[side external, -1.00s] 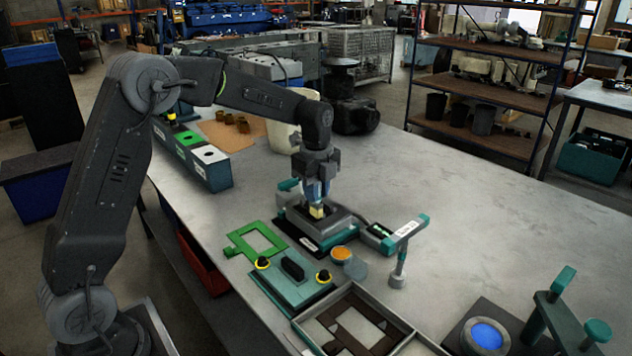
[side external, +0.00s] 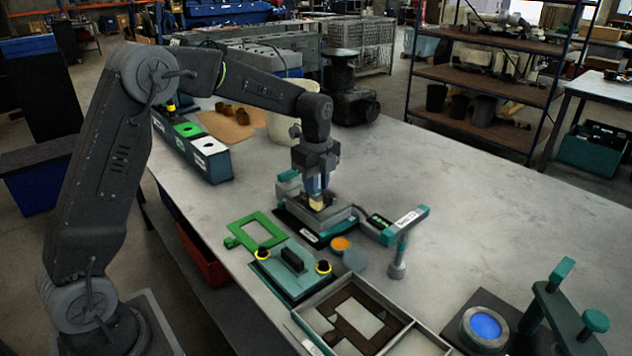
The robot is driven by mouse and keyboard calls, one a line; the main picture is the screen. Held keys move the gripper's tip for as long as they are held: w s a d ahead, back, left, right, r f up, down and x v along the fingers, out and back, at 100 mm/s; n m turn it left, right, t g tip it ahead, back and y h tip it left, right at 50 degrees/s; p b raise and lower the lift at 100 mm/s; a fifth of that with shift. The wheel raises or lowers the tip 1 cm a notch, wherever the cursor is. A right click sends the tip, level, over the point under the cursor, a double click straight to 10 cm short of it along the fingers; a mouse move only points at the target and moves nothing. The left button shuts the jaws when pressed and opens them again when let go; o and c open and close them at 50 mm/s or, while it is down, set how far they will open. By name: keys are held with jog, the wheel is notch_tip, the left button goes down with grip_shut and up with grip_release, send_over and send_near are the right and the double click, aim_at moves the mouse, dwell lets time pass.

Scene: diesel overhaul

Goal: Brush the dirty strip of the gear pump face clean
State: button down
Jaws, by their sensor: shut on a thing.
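My gripper (side external: 317,190) points down over the gear pump (side external: 335,219), a grey block on a dark base with teal parts at the table's middle. It is shut on a small brush, whose pale yellow bristle end (side external: 317,204) shows just below the fingers. The bristles are at or very near the pump's top face; I cannot tell whether they touch. The dirty strip cannot be made out at this size, and the gripper and brush cover part of the face.
In front lie a green frame (side external: 233,232), a teal plate with yellow-ringed knobs (side external: 296,282) and a divided tray (side external: 372,287). A teal-handled tool (side external: 398,262) stands to the right. A blue-topped fixture (side external: 485,326) is at the lower right.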

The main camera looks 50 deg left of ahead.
jog(key=shift+f, duration=0.55)
dwell(0.4)
jog(key=shift+a, duration=0.1)
jog(key=shift+a, duration=0.85)
jog(key=shift+a, duration=0.1)
jog(key=shift+a, duration=0.8)
jog(key=shift+a, duration=0.95)
jog(key=shift+a, duration=0.95)
